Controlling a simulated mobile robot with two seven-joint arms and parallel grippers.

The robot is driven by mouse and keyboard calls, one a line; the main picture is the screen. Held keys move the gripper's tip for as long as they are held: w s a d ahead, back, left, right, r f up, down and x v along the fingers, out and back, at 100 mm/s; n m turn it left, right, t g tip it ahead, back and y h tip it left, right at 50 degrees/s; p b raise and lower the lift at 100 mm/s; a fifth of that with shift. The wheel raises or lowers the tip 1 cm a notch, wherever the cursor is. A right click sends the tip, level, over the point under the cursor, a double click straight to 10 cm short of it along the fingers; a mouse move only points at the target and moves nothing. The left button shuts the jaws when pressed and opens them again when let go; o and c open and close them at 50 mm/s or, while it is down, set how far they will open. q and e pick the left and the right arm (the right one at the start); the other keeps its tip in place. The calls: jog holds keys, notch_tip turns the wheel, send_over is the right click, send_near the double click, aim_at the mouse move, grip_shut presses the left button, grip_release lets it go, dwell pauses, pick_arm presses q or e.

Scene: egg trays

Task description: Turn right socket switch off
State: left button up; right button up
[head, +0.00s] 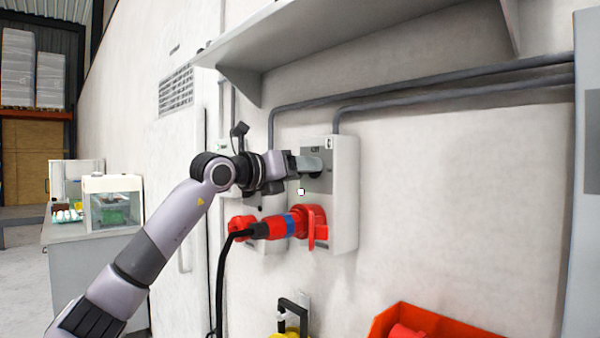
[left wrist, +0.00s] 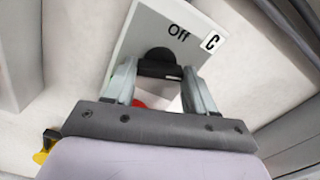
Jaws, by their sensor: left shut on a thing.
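The right socket box (head: 345,200) is a white box on the wall with a grey switch panel at its top and a red socket (head: 314,222) below. My left gripper (head: 312,164) reaches in from the left and is at this panel, hiding most of the switch in the head view. In the left wrist view, the black rotary switch (left wrist: 158,57) sits between the fingertips of my left gripper (left wrist: 160,76), which is shut on it. The word "Off" and a "C" label show on the box (left wrist: 205,62) above it. My right gripper is not in view.
A red and blue plug (head: 278,227) with a black cable sits in the red socket, just below my left gripper. Another socket box stands behind, partly hidden by my arm. A shelf (head: 330,35) juts out above. A red bin (head: 440,322) is at the lower right.

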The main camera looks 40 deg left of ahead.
pick_arm(q)
jog(key=n, duration=0.3)
jog(key=shift+n, duration=0.3)
jog(key=n, duration=0.3)
jog(key=shift+n, duration=0.3)
jog(key=n, duration=0.3)
jog(key=shift+n, duration=1.9)
jog(key=o, duration=1)
jog(key=shift+o, duration=0.2)
jog(key=shift+s, duration=0.1)
